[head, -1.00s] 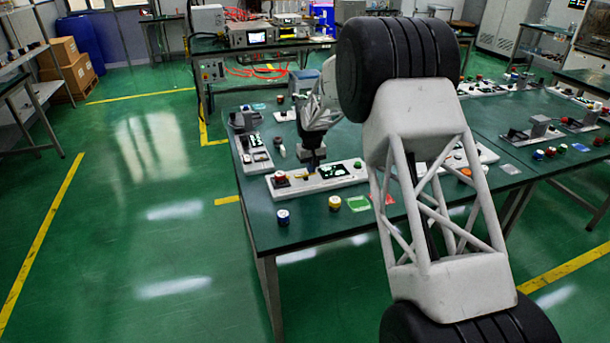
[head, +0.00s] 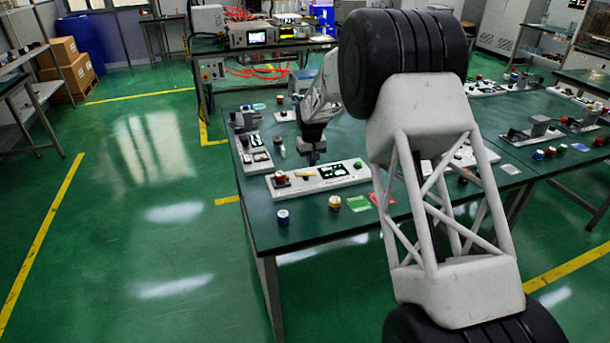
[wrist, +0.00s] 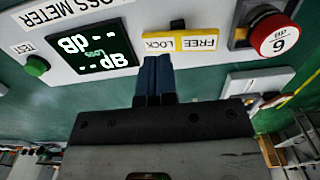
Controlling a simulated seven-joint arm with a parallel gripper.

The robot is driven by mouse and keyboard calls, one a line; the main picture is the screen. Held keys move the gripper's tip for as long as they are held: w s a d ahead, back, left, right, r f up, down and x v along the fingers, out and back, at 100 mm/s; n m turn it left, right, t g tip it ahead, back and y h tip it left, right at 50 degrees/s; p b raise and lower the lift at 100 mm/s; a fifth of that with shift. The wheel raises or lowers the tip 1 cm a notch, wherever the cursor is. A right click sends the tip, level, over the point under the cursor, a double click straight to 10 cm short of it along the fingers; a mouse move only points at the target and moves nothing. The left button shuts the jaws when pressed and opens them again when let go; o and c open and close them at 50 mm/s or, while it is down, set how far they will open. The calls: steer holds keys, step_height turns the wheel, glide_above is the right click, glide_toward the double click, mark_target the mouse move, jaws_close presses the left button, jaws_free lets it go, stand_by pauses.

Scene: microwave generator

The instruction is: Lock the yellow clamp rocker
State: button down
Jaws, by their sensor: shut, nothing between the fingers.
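The yellow clamp rocker (wrist: 181,42) sits on a white meter panel, with a LOCK label on its left half and a FREE label on its right half in the wrist view. In the head view it is a small yellow strip (head: 303,176). Which half is pressed down I cannot tell. My gripper (wrist: 156,62) is shut and empty, its blue fingertips in line with the LOCK half. In the head view my gripper (head: 314,161) hangs above the panel, apart from it.
The white panel (head: 320,185) also carries a dark display (wrist: 93,48), a green TEST button (wrist: 36,65) and a red knob (wrist: 273,36). A blue-and-white knob (head: 283,216) and a yellow-topped one (head: 334,202) stand in front. Other devices stand behind and right.

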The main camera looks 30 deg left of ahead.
mark_target(312, 173)
steer(key=shift+r, duration=2)
steer(key=shift+d+r, duration=0.15)
steer(key=shift+d, duration=0.1)
steer(key=s+d+r+m, duration=0.1)
steer(key=s+d+r, duration=0.2)
steer(key=d+r, duration=0.5)
steer(key=s+d+r+m+t, duration=0.1)
steer(key=s+d+r, duration=0.3)
steer(key=d, duration=0.7)
steer(key=s+d+r+m, duration=0.1)
steer(key=s+d+r, duration=0.1)
steer(key=d+r, duration=0.65)
steer(key=s+d+r+m, duration=0.1)
steer(key=s+d+r, duration=0.1)
steer(key=s+d, duration=0.7)
steer(key=s+d+r+m, duration=0.2)
steer(key=s+d, duration=0.5)
steer(key=d, duration=0.3)
steer(key=s+d+f+m, duration=0.1)
steer(key=s+d, duration=0.3)
steer(key=s, duration=0.5)
steer(key=s+d+f+m+t, duration=0.1)
steer(key=s+d+f, duration=0.1)
steer(key=s+d, duration=0.3)
steer(key=s+d+f+m, duration=0.1)
steer(key=s+d, duration=0.4)
steer(key=s, duration=0.8)
steer(key=shift+f+t, duration=0.3)
steer(key=shift+f, duration=0.05)
